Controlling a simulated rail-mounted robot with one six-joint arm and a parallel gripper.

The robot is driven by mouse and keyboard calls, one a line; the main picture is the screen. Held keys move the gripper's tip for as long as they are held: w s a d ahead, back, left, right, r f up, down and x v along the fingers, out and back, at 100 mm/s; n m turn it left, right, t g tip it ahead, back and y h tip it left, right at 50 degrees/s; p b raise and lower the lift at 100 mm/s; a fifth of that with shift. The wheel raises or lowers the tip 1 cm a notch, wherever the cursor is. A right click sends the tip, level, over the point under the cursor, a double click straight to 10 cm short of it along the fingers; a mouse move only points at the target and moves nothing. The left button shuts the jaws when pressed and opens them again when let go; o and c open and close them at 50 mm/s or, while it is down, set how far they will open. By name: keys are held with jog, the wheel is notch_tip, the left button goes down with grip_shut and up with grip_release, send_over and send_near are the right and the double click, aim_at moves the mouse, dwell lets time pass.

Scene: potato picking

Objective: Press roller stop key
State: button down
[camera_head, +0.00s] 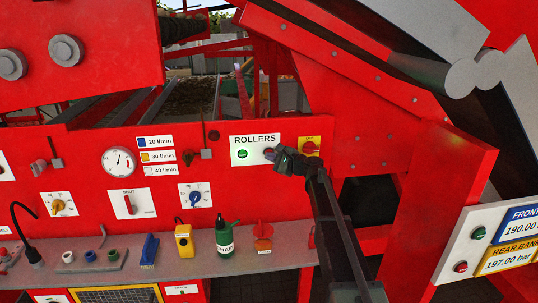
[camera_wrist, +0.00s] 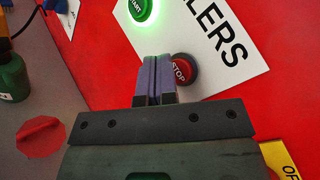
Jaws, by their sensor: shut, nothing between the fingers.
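The white ROLLERS plate (camera_head: 256,141) is on the red machine panel. Its green start key (camera_head: 242,154) is on the left, and in the wrist view the start key (camera_wrist: 142,10) glows bright green. The red stop key (camera_wrist: 183,68) shows in the wrist view just right of my fingertips, partly hidden behind them. In the head view my gripper (camera_head: 274,153) covers most of the stop key. My gripper (camera_wrist: 154,58) is shut and empty, with its fingertips beside or over the stop key's left edge. I cannot tell whether they touch it.
A red knob on a yellow plate (camera_head: 310,147) sits close right of the ROLLERS plate. Below, a grey shelf (camera_head: 190,265) holds a green bottle (camera_head: 224,236), a yellow device (camera_head: 184,240) and a red object (camera_head: 263,236). A dial gauge (camera_head: 119,161) is farther left.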

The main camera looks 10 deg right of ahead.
jog(key=shift+w, duration=0.1)
jog(key=shift+w, duration=0.35)
jog(key=shift+w, duration=0.4)
dwell(0.7)
dwell(0.4)
jog(key=shift+s, duration=0.85)
jog(key=shift+s, duration=0.1)
jog(key=s, duration=0.4)
jog(key=shift+s+a, duration=0.1)
jog(key=shift+s, duration=0.3)
